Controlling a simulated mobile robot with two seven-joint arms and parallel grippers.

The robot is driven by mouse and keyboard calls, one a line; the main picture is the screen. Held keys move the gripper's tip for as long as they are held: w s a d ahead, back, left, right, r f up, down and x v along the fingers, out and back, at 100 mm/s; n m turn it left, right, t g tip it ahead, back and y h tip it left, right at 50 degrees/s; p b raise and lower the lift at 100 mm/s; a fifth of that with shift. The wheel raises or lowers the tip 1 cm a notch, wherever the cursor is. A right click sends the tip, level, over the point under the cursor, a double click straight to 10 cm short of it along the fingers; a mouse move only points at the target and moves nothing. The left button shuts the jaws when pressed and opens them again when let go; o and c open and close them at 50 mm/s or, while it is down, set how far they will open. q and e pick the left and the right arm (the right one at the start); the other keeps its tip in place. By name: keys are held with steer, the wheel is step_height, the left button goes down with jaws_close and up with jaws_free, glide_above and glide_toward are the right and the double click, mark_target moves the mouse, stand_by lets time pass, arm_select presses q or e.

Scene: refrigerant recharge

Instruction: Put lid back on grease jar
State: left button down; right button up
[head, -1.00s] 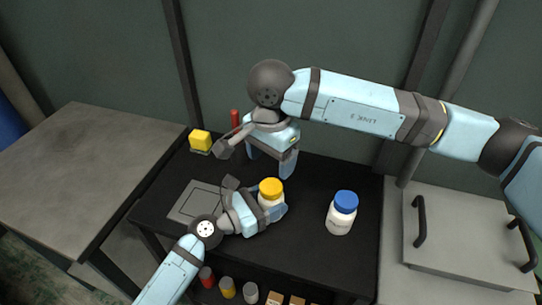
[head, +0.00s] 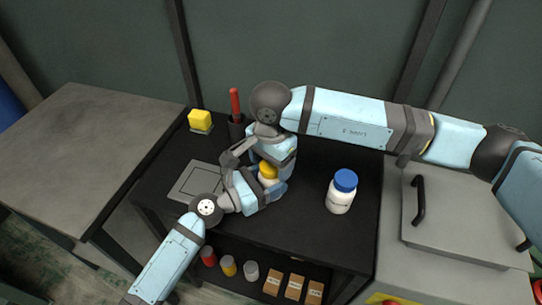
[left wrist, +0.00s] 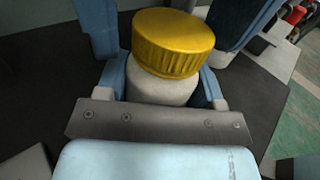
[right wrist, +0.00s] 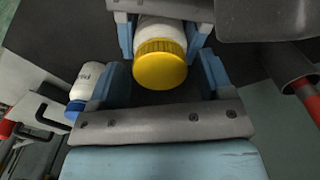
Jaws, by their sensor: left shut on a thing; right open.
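A white jar (left wrist: 160,90) with a ribbed yellow lid (left wrist: 173,45) stands near the middle of the black table. My left gripper (head: 268,191) is shut on the jar's white body from the front left. The lid sits on top of the jar, and I cannot tell if it is screwed tight. My right gripper (right wrist: 160,76) is open at the jar, its fingers on either side of the yellow lid (right wrist: 160,66) in the right wrist view. In the head view the right hand partly hides the jar and lid (head: 268,171).
A white jar with a blue lid (head: 341,192) stands to the right on the black table. A yellow block (head: 200,120), a red-handled tool (head: 235,103) in a dark holder and a grey plate (head: 190,184) lie to the left. Several containers and boxes (head: 294,287) fill the lower shelf.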

steer(key=shift+c, duration=0.4)
steer(key=c, duration=0.9)
steer(key=shift+o, duration=0.2)
steer(key=shift+m, duration=0.8)
steer(key=o, duration=1.1)
step_height(320, 180, up, 12)
steer(key=shift+r, duration=0.1)
